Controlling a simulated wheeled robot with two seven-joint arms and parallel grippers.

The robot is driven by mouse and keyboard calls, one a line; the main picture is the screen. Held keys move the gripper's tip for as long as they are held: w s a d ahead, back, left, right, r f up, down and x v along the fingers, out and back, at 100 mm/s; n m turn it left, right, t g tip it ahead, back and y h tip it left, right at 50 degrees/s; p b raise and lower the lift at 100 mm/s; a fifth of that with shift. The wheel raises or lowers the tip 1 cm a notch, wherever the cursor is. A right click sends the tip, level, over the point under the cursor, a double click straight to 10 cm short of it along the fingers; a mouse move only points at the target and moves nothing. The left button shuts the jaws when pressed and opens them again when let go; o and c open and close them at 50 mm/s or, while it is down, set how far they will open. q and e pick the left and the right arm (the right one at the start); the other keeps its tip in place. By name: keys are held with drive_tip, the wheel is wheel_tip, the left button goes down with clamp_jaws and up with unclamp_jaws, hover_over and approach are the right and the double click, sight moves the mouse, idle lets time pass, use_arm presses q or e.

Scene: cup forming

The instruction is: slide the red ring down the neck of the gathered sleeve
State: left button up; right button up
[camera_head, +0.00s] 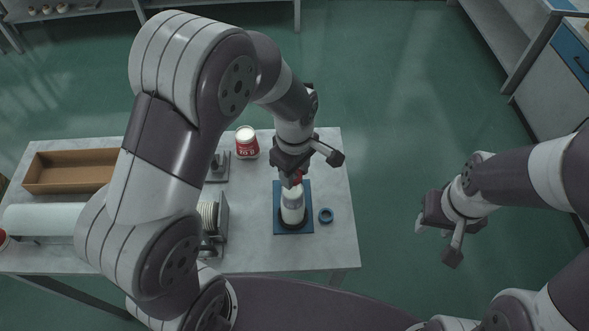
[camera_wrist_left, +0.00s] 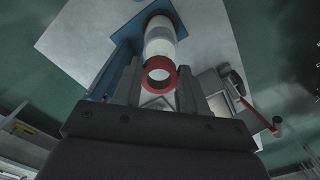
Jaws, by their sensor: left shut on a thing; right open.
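The red ring (camera_wrist_left: 159,74) sits between the fingers of my left gripper (camera_wrist_left: 158,85), which is shut on it. In the head view a little of the red ring (camera_head: 297,178) shows under the left gripper (camera_head: 291,178). The whitish gathered sleeve (camera_head: 292,207) stands upright on a blue base plate (camera_head: 280,228), directly below the ring. In the left wrist view the sleeve (camera_wrist_left: 160,45) lies beyond the ring, roughly in line with it. I cannot tell whether the ring is around the neck or just above it. My right gripper (camera_head: 437,238) is open and empty, off the table's right side.
A red-and-white jar (camera_head: 247,142) stands behind. A brown tray (camera_head: 70,171), a white roll (camera_head: 45,219) and a spool device (camera_head: 210,215) are at the left. The table's right edge is close.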

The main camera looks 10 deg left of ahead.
use_arm(q)
drive_tip(key=shift+s+p, duration=0.1)
drive_tip(key=shift+p, duration=0.2)
idle(0.6)
drive_tip(key=shift+f+b, duration=1.65)
drive_tip(key=shift+f, duration=0.75)
drive_tip(key=o, duration=1.1)
drive_tip(key=shift+r, duration=0.1)
